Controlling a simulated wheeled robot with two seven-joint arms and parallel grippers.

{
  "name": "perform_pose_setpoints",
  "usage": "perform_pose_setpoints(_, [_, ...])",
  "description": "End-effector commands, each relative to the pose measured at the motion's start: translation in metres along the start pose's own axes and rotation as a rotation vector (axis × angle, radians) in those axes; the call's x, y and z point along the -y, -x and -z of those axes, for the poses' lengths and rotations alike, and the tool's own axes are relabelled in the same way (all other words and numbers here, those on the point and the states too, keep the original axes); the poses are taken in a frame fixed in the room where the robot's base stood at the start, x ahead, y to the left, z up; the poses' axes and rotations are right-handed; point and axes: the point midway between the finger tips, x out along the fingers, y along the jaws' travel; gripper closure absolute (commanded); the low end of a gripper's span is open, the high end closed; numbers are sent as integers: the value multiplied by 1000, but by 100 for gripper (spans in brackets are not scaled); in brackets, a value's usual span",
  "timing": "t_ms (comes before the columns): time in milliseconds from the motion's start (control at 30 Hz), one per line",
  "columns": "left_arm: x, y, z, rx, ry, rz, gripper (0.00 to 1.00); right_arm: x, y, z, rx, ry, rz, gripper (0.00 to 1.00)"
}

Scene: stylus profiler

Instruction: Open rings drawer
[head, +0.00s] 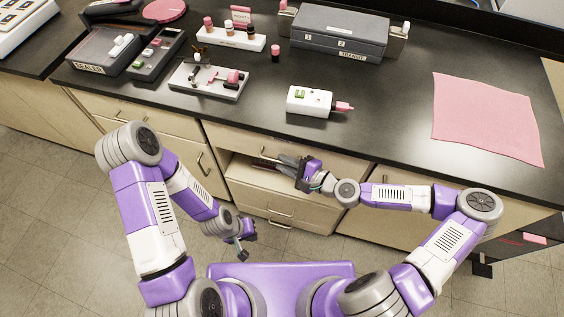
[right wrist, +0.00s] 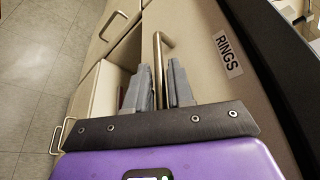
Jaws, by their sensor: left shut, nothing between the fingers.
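The rings drawer (head: 225,139) is the top front below the counter's middle and looks closed. Its RINGS label (right wrist: 229,55) and metal bar handle (right wrist: 162,40) show in the right wrist view. My right gripper (head: 287,160) is at this handle; in the right wrist view its two fingers (right wrist: 161,85) lie close on either side of the bar, which passes between them. They partly hide the bar. My left gripper (head: 243,253) is shut and empty, low over the floor in front of the cabinets, apart from the drawer.
Below the rings drawer an open drawer (head: 246,168) shows its pale inside. Closed drawers and a door flank it. The black counter (head: 390,90) holds a white device (head: 309,101), a grey case (head: 339,35), trays and a pink cloth (head: 485,115). Floor at left is clear.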

Motion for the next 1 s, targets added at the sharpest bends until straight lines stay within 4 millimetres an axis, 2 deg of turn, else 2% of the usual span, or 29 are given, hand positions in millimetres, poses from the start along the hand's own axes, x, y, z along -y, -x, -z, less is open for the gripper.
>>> perform_pose_setpoints(200, [1,-3,0,0,0,0,100,0,-14,0,0,-1,-1,78])
perform_pose_setpoints(467, [1,-3,0,0,0,0,100,0,-15,0,-1,-1,0,78])
perform_pose_setpoints(500, [1,-3,0,0,0,0,100,0,-15,0,-1,-1,0,79])
perform_pose_setpoints(633, [1,-3,0,0,0,0,100,0,-15,0,-1,-1,0,99])
perform_pose_setpoints(1000, [1,-3,0,0,0,0,100,0,-15,0,-1,-1,-1,100])
